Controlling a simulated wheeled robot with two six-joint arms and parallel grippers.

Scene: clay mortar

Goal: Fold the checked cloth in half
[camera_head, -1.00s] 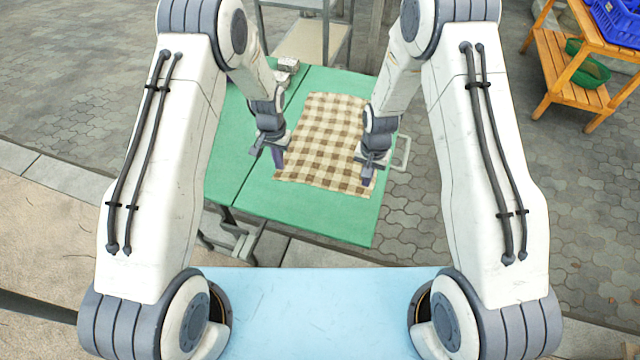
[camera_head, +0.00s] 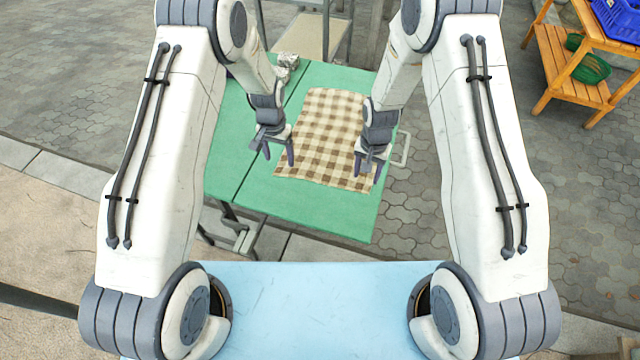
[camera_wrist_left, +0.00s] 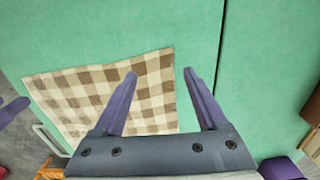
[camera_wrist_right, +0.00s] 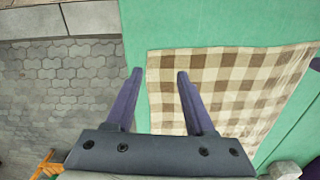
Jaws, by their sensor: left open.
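The brown-and-cream checked cloth (camera_head: 325,130) lies flat and unfolded on the green table. My left gripper (camera_head: 279,158) is open and empty at the cloth's near left corner. In the left wrist view its fingertips (camera_wrist_left: 160,74) are apart, with the cloth's corner (camera_wrist_left: 155,62) showing between and beyond them. My right gripper (camera_head: 367,174) is open and empty at the near right corner. In the right wrist view its fingertips (camera_wrist_right: 160,73) are on either side of the cloth's edge (camera_wrist_right: 150,85). Both seem above the cloth; the exact height is unclear.
The green table (camera_head: 310,205) has bare strips in front of and left of the cloth. A small grey object (camera_head: 287,62) stands at the back left. A metal handle (camera_head: 402,148) sticks out at the right edge. A wooden shelf (camera_head: 565,65) with a blue crate (camera_head: 615,18) stands far right.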

